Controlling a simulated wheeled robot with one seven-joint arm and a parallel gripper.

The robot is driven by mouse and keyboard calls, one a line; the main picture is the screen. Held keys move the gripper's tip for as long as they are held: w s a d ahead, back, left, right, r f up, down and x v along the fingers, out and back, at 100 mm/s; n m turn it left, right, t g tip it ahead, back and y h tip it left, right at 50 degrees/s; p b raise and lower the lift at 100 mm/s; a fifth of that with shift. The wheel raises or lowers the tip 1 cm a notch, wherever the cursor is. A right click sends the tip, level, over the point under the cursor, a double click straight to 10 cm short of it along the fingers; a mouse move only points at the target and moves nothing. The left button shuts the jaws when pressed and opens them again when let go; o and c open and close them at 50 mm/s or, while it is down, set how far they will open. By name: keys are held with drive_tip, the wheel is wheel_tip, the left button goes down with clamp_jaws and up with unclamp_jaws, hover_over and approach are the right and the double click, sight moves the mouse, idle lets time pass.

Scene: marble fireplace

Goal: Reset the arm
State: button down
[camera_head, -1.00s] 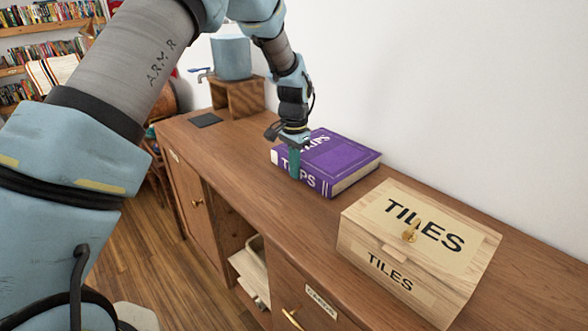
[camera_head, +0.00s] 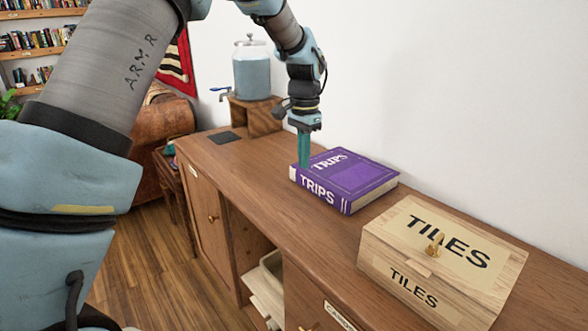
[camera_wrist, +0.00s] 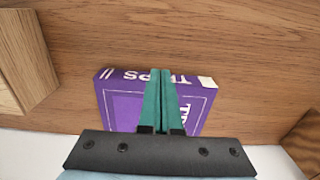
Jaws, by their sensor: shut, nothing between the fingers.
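My gripper (camera_head: 304,150) is shut and empty, its green fingers pressed together and pointing down over the left end of a purple book. The purple book (camera_head: 362,182), marked TRIPS, lies flat on the wooden cabinet top. In the wrist view, my gripper's fingers (camera_wrist: 160,75) show side by side in front of the book (camera_wrist: 124,105) and hide its middle. I cannot tell whether the fingertips touch the book.
A wooden box marked TILES (camera_head: 450,255) stands on the cabinet (camera_head: 255,185) to the right of the book. A drink dispenser (camera_head: 252,70) on a wooden stand (camera_head: 262,115) and a dark flat pad (camera_head: 222,137) are at the far left. A white wall (camera_head: 450,80) runs behind.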

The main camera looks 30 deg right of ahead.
drive_tip(key=shift+r, duration=0.2)
drive_tip(key=w+a+n, duration=0.3)
drive_tip(key=a+n, duration=0.5)
drive_tip(key=a, duration=1.7)
drive_tip(key=s+a+n, duration=0.3)
drive_tip(key=s+a, duration=0.1)
drive_tip(key=a, duration=0.4)
drive_tip(key=s+a+n+t, duration=0.1)
drive_tip(key=s+a+n, duration=0.2)
drive_tip(key=a, duration=0.6)
drive_tip(key=s+f, duration=0.1)
drive_tip(key=s, duration=0.1)
drive_tip(key=shift+s+n+t, duration=0.3)
